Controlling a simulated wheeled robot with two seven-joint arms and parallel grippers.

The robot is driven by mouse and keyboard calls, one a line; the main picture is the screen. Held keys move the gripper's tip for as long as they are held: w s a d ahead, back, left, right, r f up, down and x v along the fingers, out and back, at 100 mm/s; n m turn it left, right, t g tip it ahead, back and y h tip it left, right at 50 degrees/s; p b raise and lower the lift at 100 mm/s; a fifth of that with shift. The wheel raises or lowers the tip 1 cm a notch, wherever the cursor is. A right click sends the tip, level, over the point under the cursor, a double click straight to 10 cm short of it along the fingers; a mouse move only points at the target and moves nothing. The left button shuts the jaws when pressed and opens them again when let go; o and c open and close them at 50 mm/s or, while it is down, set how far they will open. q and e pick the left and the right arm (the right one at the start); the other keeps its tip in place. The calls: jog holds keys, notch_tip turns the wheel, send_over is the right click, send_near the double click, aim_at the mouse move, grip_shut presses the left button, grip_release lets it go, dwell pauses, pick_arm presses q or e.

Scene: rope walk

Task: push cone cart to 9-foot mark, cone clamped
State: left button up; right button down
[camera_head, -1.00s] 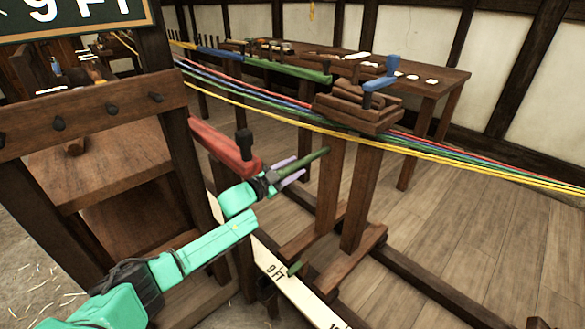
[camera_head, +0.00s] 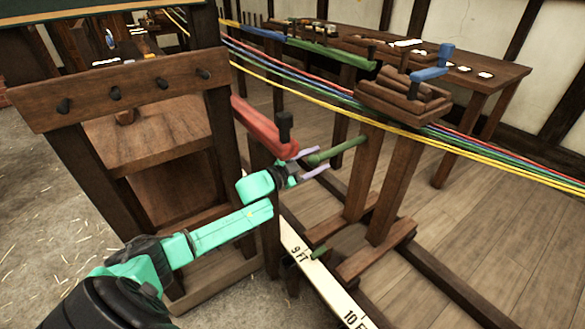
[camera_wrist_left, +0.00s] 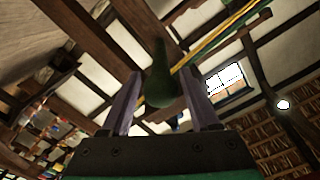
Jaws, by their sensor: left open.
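The cone cart (camera_head: 395,190) stands on two wooden posts with feet. Its wooden cone block (camera_head: 405,98) sits on top, with a blue lever (camera_head: 430,74) over it and the ropes running through. A green push handle (camera_head: 338,151) sticks out from the cart toward me. My left gripper (camera_head: 318,163) is open, its two purple fingers on either side of the handle's end. The handle's rounded end (camera_wrist_left: 160,88) shows between the fingers in the left wrist view; contact cannot be told. A small green pointer (camera_head: 319,252) is beside the 9 FT label on the scale board (camera_head: 330,283). My right gripper is out of view.
A wooden frame with pegs (camera_head: 120,90) stands at left, close to my left arm. Taut coloured ropes (camera_head: 480,160) cross behind. A long workbench (camera_head: 495,72) stands at the back. Floor at right is clear.

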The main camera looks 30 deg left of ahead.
pick_arm(q)
jog(key=p+v, duration=0.1)
jog(key=v, duration=0.9)
jog(key=shift+p, duration=0.3)
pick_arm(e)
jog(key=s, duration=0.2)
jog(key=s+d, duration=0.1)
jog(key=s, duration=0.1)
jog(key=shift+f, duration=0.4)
pick_arm(q)
jog(key=shift+w+d, duration=0.1)
